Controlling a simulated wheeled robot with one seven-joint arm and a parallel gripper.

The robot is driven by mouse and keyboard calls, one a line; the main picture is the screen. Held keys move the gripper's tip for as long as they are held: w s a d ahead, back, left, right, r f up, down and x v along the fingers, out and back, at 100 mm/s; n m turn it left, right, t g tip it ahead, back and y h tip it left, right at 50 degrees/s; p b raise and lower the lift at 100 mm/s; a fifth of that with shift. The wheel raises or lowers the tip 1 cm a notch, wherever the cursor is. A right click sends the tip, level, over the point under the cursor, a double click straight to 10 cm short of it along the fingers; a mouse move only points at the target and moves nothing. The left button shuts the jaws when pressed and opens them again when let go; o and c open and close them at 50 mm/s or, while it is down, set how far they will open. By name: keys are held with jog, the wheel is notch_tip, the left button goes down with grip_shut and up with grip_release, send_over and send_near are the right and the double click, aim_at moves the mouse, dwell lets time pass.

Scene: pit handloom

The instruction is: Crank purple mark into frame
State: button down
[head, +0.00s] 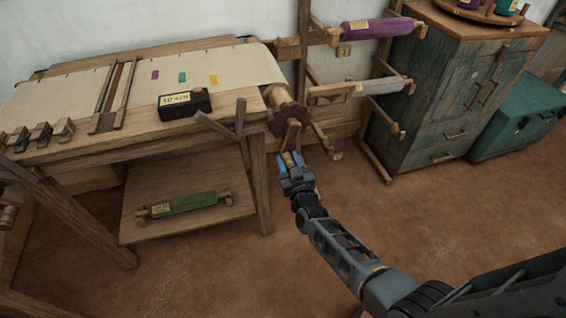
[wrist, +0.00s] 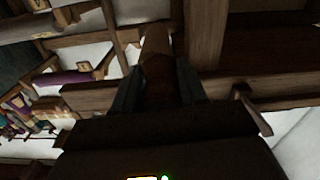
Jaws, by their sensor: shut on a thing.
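In the head view a cream cloth (head: 238,62) lies on the wooden loom and bears a purple mark (head: 155,75), a teal mark (head: 182,77) and a yellow mark (head: 213,79). A narrow wooden frame (head: 122,95) crosses the cloth. The purple mark lies to the right of this frame, outside it. A wooden roller with a toothed wheel (head: 284,110) is at the loom's right end, with a crank (head: 292,136) on it. My gripper (head: 292,162) is shut on the crank's handle, which also shows between the fingers in the dark wrist view (wrist: 158,65).
A black labelled box (head: 184,104) stands on the loom's front edge. A green roll (head: 183,203) lies on the lower shelf. A rack with a purple roll (head: 376,27) and a pale roll (head: 380,86) stands behind. A cabinet (head: 450,90) is at right. Floor in front is clear.

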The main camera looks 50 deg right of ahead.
jog(key=s+d+r+n+b, duration=0.1)
jog(key=s+d+r+n, duration=0.1)
jog(key=n, duration=0.6)
jog(key=s+d+r+n+b, duration=0.2)
jog(key=s+d+r+n, duration=0.1)
jog(key=d+n, duration=0.4)
jog(key=shift+s+d+r+n, duration=0.2)
jog(key=shift+s+n, duration=0.2)
jog(key=shift+s, duration=0.35)
jog(key=c, duration=0.9)
grip_release()
jog(key=shift+o, duration=0.8)
jog(key=shift+r, duration=0.1)
